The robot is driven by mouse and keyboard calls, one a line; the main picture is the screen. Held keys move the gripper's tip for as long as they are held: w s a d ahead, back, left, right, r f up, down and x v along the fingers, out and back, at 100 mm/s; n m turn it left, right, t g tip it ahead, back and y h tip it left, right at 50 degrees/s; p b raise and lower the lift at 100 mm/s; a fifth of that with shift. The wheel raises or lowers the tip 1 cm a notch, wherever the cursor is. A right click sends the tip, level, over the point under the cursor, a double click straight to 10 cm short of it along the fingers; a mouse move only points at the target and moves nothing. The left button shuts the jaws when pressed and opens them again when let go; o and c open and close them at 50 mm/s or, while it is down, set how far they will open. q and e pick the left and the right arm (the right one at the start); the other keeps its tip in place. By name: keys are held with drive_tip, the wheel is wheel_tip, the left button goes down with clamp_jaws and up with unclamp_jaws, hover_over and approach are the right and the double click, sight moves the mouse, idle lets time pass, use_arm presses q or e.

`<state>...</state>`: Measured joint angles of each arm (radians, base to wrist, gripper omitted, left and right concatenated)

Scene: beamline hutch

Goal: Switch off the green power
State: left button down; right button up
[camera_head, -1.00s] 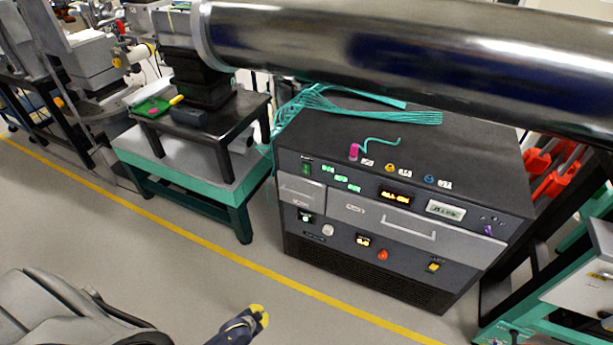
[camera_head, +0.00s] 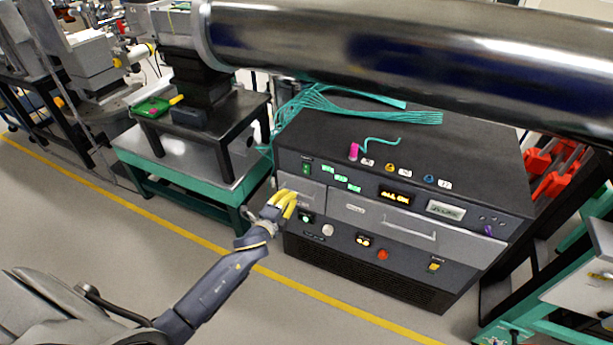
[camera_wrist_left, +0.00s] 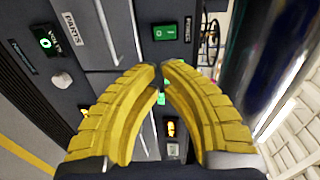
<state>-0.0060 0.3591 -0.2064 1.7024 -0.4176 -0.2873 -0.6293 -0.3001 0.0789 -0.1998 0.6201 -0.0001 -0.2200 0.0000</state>
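The green power switch (camera_head: 306,169) is a small lit rocker at the upper left of the dark rack unit's front (camera_head: 463,270). In the left wrist view the green switch (camera_wrist_left: 165,32) sits beside a "POWER" label, above my fingertips in the picture. My left gripper (camera_head: 286,201) has yellow fingers and is in front of the grey drawer panel, below the switch. In the left wrist view its fingertips (camera_wrist_left: 160,72) come nearly together with nothing held between them. I see a gap in the picture between the tips and the switch. My right gripper is not in view.
A grey drawer (camera_head: 392,226), lit displays (camera_head: 396,197), a red button (camera_head: 383,254) and a yellow switch (camera_head: 434,266) share the front. Teal cables (camera_head: 350,110) lie on top. A large dark pipe (camera_head: 400,50) crosses above. A table with a teal frame (camera_head: 190,165) stands left.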

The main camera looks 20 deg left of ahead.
sight(309, 173)
use_arm(q)
drive_tip(key=shift+w, duration=0.1)
idle(0.4)
drive_tip(key=w, duration=0.4)
drive_tip(key=w+f, duration=0.1)
drive_tip(key=w, duration=0.4)
drive_tip(key=w+f, duration=0.1)
drive_tip(key=w, duration=0.3)
drive_tip(key=shift+w+d, duration=0.35)
